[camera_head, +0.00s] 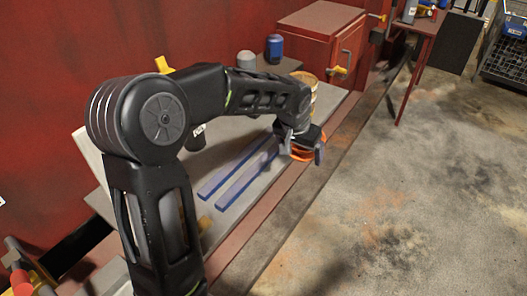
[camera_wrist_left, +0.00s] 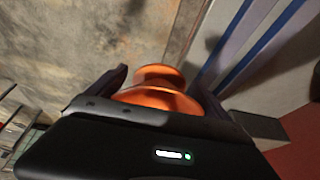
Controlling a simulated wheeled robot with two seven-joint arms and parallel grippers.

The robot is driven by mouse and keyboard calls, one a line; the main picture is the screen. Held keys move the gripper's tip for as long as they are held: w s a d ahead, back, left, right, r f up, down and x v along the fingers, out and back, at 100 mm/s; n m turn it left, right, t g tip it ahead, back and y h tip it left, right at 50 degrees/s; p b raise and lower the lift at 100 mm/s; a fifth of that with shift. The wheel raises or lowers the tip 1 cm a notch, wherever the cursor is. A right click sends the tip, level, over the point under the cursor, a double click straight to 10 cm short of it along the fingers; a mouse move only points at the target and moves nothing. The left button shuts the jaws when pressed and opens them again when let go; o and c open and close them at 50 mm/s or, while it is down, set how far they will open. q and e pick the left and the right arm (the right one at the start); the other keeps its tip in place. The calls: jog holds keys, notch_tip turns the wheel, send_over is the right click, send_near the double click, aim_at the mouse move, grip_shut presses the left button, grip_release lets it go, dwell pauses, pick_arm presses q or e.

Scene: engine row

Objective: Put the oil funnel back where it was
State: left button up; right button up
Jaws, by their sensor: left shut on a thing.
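The oil funnel is orange and shows in the left wrist view (camera_wrist_left: 160,92), between the two fingers of my left gripper (camera_wrist_left: 168,88). In the head view only part of the orange funnel (camera_head: 302,153) shows, below and behind the left gripper (camera_head: 304,150). The gripper is shut on the funnel near the front edge of the grey bench top (camera_head: 235,135). I cannot tell whether the funnel touches the surface beneath it. My right gripper is in neither view.
Two blue-edged strips (camera_head: 240,177) lie on the bench top. A yellowish can (camera_head: 307,88), a blue canister (camera_head: 274,48) and a grey-topped item (camera_head: 246,60) stand behind the arm. A red cabinet (camera_head: 312,35) is at the back. The concrete floor (camera_head: 420,190) at right is clear.

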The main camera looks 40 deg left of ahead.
pick_arm(q)
jog(key=a+r, duration=0.3)
jog(key=a, duration=0.3)
jog(key=a+r, duration=0.3)
jog(key=a, duration=0.4)
jog(key=shift+f, duration=2.6)
notch_tip(320, 180, down, 5)
